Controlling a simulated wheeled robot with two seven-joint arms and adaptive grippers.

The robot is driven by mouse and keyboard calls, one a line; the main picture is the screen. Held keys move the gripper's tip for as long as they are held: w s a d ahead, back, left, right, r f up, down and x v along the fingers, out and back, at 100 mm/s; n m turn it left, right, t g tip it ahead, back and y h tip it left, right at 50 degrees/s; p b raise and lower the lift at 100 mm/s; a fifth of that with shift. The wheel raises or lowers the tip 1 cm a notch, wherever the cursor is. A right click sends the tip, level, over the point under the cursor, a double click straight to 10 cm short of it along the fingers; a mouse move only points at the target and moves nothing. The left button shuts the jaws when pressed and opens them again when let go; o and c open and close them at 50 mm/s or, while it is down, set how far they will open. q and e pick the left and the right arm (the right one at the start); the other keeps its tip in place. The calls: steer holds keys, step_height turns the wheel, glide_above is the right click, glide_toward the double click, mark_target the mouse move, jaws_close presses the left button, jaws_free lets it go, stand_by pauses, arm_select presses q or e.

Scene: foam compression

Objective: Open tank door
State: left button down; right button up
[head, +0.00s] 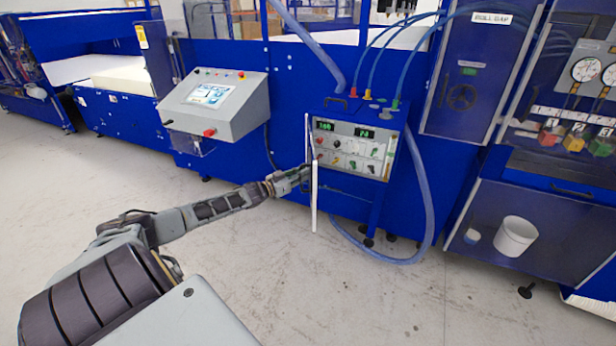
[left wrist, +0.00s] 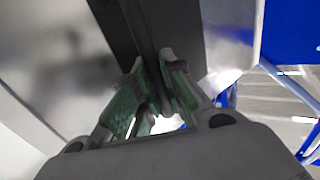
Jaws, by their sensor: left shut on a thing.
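The tank door (head: 314,205) shows in the head view as a thin pale upright strip, seen nearly edge-on at the left front of a blue cabinet (head: 372,205). It stands out from the cabinet front. My left gripper (head: 306,177) reaches in from the left and is at this strip. In the left wrist view, my left gripper (left wrist: 158,75) has its green-padded fingers closed around a dark upright bar (left wrist: 150,25), which looks like the door's handle. Grey shiny panel surface (left wrist: 60,60) lies behind the bar. The fingers hide part of the bar. My right gripper is not in view.
A control box (head: 350,150) with green displays and knobs sits in the cabinet's upper part. A grey touchscreen console (head: 215,100) stands to the left. A clear hose (head: 425,200) loops to the floor at right. A white bucket (head: 515,236) is farther right. The front floor is clear.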

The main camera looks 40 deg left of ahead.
arm_select(q)
steer(key=s+a+m+g+h+b, duration=0.1)
steer(key=s+a+m+h+b, duration=0.1)
steer(key=s+a+b, duration=0.4)
steer(key=shift+a+h+b, duration=0.8)
steer(key=shift+a+b, duration=1.4)
steer(key=shift+a, duration=1.4)
steer(key=c, duration=1.6)
jaws_free()
steer(key=shift+s, duration=0.15)
steer(key=shift+o, duration=0.6)
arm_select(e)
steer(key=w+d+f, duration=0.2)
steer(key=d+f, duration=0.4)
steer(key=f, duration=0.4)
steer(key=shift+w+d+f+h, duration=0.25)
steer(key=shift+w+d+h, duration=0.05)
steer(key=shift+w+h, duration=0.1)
